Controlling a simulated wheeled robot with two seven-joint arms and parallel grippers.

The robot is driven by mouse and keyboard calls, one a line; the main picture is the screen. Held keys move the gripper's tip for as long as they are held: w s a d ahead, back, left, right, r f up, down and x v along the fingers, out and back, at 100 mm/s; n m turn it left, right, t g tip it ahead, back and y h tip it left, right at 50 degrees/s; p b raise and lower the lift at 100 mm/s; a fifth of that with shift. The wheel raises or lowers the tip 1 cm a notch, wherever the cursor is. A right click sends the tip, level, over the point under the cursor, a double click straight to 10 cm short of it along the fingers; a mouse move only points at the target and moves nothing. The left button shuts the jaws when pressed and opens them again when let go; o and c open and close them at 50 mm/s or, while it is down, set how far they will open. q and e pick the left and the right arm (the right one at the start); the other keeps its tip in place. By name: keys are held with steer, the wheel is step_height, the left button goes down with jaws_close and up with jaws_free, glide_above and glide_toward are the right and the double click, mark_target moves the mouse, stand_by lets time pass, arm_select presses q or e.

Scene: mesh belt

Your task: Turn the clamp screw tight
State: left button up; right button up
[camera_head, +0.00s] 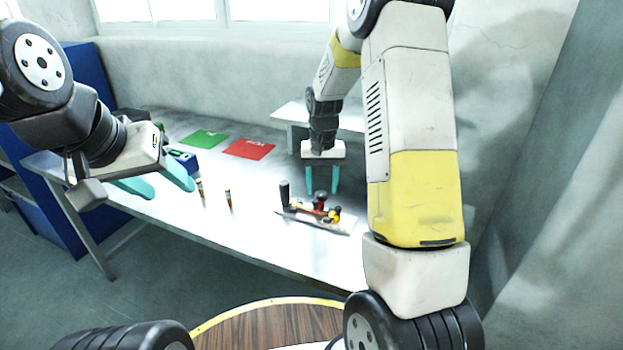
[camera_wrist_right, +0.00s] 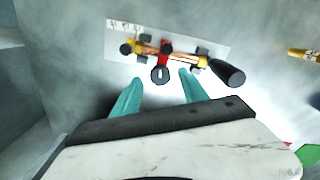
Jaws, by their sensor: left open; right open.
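The clamp fixture sits on a pale plate (camera_head: 312,220) near the table's front edge. It has a tall black handle (camera_head: 285,194), a red clamp (camera_head: 320,207) with a dark knob, and yellow parts. In the right wrist view, the red clamp (camera_wrist_right: 165,47) is mid-plate, and a round black knob (camera_wrist_right: 160,75) with a pale mark appears between the fingertips. My right gripper (camera_head: 322,191) is open, its teal fingers pointing down just behind the fixture and apparently not touching it. My left gripper (camera_head: 171,188) is open and empty over the table's left part.
The table (camera_head: 265,180) between mats and fixture is clear.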

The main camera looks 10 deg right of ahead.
mark_target(322, 194)
step_height(322, 194, up, 6)
steer(key=shift+r, duration=0.1)
stand_by(0.4)
steer(key=s+r+n+t, duration=0.1)
steer(key=s+r+t, duration=0.1)
steer(key=s+r, duration=0.3)
steer(key=s+a+r+t+y, duration=0.1)
steer(key=s+r, duration=0.4)
steer(key=s, duration=0.6)
steer(key=s+a+r+n+t+y, duration=0.1)
steer(key=s+r+t, duration=0.2)
steer(key=s+r, duration=0.2)
steer(key=s, duration=0.3)
steer(key=shift+s+a+r+n, duration=0.2)
steer(key=shift+s+a+n, duration=0.1)
steer(key=shift+s, duration=0.1)
